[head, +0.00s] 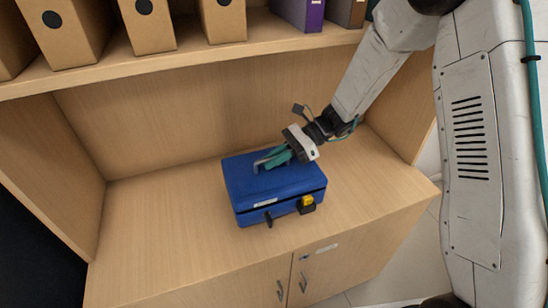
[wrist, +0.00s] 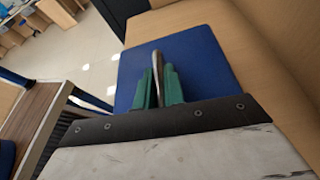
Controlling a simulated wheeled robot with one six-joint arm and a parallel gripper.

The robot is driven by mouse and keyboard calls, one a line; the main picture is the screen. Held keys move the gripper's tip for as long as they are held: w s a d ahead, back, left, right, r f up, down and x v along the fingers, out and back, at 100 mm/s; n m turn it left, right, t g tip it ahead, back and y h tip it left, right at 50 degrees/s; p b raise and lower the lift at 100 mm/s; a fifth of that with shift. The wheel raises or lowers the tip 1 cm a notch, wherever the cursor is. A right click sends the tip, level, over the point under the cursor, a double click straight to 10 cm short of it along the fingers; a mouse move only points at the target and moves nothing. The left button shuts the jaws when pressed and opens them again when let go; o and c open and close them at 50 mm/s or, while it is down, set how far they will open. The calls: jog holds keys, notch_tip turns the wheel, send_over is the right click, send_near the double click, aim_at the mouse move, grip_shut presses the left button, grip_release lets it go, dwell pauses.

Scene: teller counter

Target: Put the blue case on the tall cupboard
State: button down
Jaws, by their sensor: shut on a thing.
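The blue case (head: 290,187) is on the bare wooden top of the cupboard (head: 150,235), near its middle, below a shelf. It looks flat and upright, with its latch side toward the front; I cannot tell whether its base fully rests on the wood. My gripper (head: 275,158) reaches in from the upper right, its green fingers shut on the grey handle on the lid. In the wrist view the blue lid (wrist: 200,55) lies beyond the fingers (wrist: 159,88), which sit on both sides of the metal handle (wrist: 157,75).
A shelf (head: 190,63) above holds cardboard binders (head: 148,25) and a purple binder (head: 300,12). Wooden side panels (head: 45,170) close in the space left and right. Free wood lies on both sides of the case. Cupboard doors with handles (head: 303,282) are below the front edge.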

jog(key=shift+f, duration=1.15)
jog(key=c, duration=1.5)
grip_release()
jog(key=v, duration=1.2)
